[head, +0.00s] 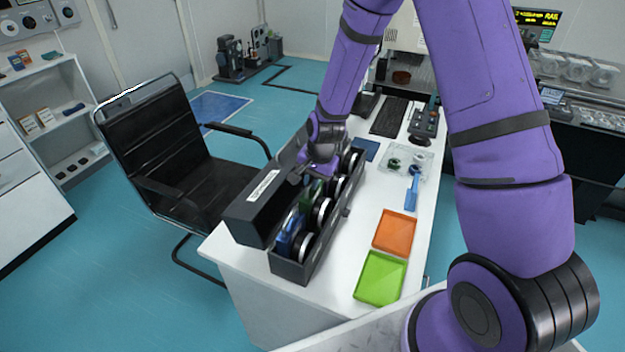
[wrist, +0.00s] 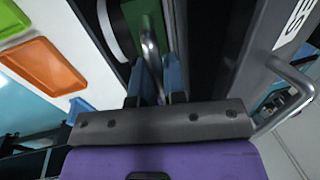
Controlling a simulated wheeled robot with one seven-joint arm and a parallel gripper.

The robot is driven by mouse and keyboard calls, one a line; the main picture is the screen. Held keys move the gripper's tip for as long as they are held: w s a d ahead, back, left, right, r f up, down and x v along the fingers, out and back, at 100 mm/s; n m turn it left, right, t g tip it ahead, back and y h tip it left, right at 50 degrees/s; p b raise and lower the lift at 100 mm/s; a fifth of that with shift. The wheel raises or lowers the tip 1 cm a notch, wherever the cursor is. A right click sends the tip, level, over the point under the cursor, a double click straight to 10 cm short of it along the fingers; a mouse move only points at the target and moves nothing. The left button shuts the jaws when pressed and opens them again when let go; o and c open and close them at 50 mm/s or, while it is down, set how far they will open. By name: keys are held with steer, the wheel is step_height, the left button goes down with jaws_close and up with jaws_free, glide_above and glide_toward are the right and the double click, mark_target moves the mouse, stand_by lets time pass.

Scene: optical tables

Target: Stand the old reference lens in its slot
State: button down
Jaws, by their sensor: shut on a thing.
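The long black lens case (head: 291,270) stands open on the white table, with several round lenses in a row inside. A blue holder (head: 287,232) with a white-rimmed lens (head: 304,247) is at its near end, then a green holder (head: 307,198). My gripper (head: 315,178) reaches down into the far half of the case. In the wrist view its two blue fingers (wrist: 157,88) are shut on a slim grey metal part (wrist: 150,58), seemingly a lens handle. The green holder (wrist: 147,20) is just beyond them. The held lens's body and any slot below it are hidden.
The case's raised lid (head: 262,190) with a white label stands along its left side, close to my gripper. An orange tray (head: 395,232), a green tray (head: 380,278) and a blue tool (head: 411,192) lie right of the case. A black chair (head: 165,150) is at the left.

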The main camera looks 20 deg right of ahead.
steer(key=shift+f, duration=0.3)
steer(key=shift+c, duration=1.5)
jaws_free()
steer(key=shift+r, duration=4.5)
